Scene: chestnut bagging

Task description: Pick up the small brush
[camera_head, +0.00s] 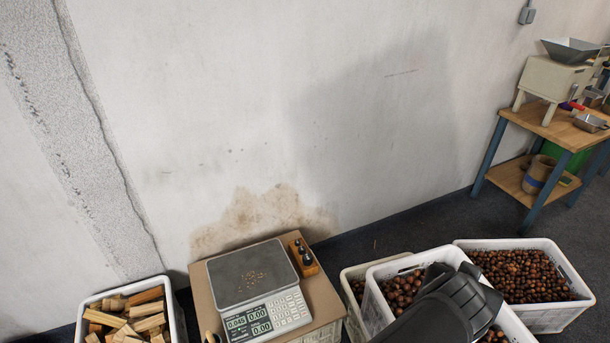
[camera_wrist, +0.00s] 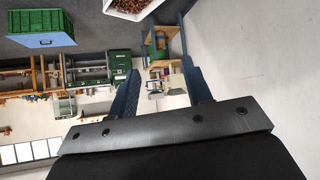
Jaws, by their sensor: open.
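I cannot make out a small brush for certain. A small tan wooden piece (camera_head: 210,337) pokes up at the bottom edge of the head view, by the scale's front left corner; most of it is cut off, so I cannot tell if it is the brush. The scale (camera_head: 240,275) has brown crumbs on its plate. My gripper (camera_wrist: 160,66) shows in the wrist view with its two fingers apart and nothing between them. In the head view only a dark part of my arm shows, over the chestnut crates; the fingers do not show there.
The scale stands on a brown box-like stand (camera_head: 323,297) with a wooden weight block (camera_head: 303,256). A crate of firewood (camera_head: 172,296) is at left. White chestnut crates (camera_head: 562,306) stand at right. A workbench (camera_head: 545,125) is at far right. The wrist view shows a green crate (camera_wrist: 38,25).

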